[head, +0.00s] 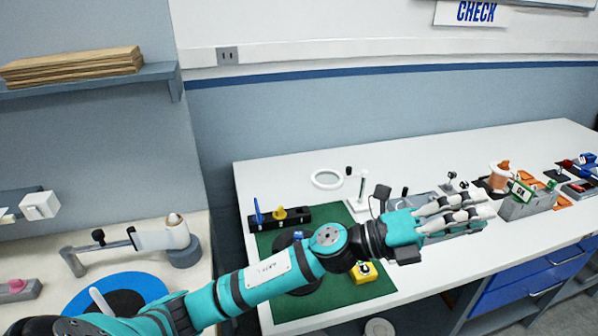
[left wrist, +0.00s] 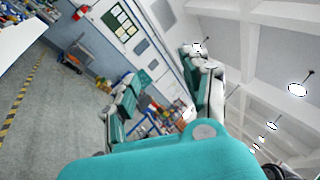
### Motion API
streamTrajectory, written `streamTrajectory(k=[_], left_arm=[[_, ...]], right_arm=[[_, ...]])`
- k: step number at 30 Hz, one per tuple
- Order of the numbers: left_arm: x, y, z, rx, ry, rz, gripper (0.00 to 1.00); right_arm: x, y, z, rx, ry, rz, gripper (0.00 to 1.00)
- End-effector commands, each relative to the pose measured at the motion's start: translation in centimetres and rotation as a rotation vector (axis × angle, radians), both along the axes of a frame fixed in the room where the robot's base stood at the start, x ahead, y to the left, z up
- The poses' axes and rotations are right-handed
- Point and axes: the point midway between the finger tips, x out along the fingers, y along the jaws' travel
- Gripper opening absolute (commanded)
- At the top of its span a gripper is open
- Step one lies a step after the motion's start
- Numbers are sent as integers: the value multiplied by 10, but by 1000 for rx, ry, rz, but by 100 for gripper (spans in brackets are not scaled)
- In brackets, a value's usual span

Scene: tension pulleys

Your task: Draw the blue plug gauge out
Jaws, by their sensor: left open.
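A blue upright piece (head: 257,211), which looks like the blue plug gauge, stands at the left end of a black block (head: 300,214) on the green mat (head: 340,296). A yellow knob (head: 279,213) stands beside it in the same block. My left gripper (head: 478,207) is open and empty over the bench, far to the right of the blue piece, fingers pointing right. Its spread fingers also show in the left wrist view (left wrist: 163,85), which looks out over the room. My left forearm crosses over the mat and hides part of it. My right gripper is not in view.
A yellow block (head: 363,272) and a partly hidden blue piece (head: 298,236) are near my forearm. A white ring (head: 327,179) lies behind the mat. A grey box with an OK tag (head: 525,203) stands at the right. The white bench (head: 430,158) is clear along its back.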

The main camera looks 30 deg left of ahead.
Motion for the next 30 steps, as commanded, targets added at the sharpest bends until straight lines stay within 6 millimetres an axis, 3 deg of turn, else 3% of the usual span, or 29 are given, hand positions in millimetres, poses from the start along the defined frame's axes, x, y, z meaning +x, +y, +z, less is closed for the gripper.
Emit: streamTrajectory(k=[3, 5, 7, 8, 11, 15, 18, 21, 26, 30], left_arm=[[-18, -20, -14, 399, -309, -194, 48], [-21, -14, -34, 617, -427, -289, 48], [-16, 11, -59, 880, -528, -391, 48], [-12, 27, -68, 994, -555, -433, 48], [6, 101, -87, 1375, -581, -558, 48], [17, 202, -80, 1744, -482, -675, 48], [16, 254, -64, 1904, -385, -726, 48], [11, 288, -51, 1996, -303, -759, 48], [6, 309, -45, 2052, -243, -783, 48], [5, 310, -60, 2053, -239, -790, 48]], right_arm=[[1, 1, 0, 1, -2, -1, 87], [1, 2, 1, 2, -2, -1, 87], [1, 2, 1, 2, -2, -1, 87], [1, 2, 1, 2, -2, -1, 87], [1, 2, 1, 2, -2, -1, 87], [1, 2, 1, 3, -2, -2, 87], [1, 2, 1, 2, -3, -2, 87], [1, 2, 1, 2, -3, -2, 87], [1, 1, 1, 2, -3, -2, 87], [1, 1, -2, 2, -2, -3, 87]])
